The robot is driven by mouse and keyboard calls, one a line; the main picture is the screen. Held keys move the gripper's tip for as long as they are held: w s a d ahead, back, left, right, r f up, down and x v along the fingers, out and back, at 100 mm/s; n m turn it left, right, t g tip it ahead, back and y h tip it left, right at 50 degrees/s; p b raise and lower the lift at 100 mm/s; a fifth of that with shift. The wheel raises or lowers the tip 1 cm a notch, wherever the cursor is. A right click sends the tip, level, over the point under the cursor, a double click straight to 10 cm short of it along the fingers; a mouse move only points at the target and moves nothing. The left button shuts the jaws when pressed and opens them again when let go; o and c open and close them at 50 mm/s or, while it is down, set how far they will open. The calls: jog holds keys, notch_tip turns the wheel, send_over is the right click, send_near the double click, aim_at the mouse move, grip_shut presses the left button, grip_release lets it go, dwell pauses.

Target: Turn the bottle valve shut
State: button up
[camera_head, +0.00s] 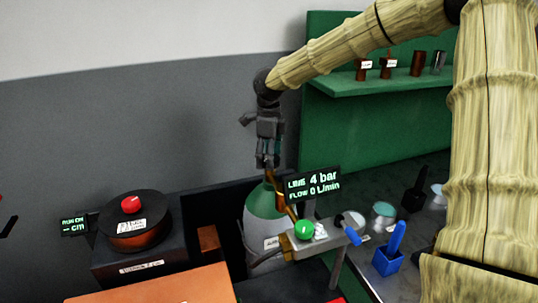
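A grey gas bottle (258,232) with a green shoulder (266,202) stands upright in a dark recess near the middle of the head view. A brass-coloured part (280,197) rises from its top and slants towards the display. My gripper (267,164) points straight down right above the bottle's top, at the upper end of the brass part. Its fingers look close together. The valve's handle is hidden or too small to make out, and I cannot tell whether the fingers touch it.
A display (314,185) reads "4 bar" and "FLOW 0 L/min". A red-knobbed round device (133,222) stands left. A blue holder (388,260) and cups are right; a green shelf (385,82) holds several containers.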

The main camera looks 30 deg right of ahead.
jog(key=c, duration=1)
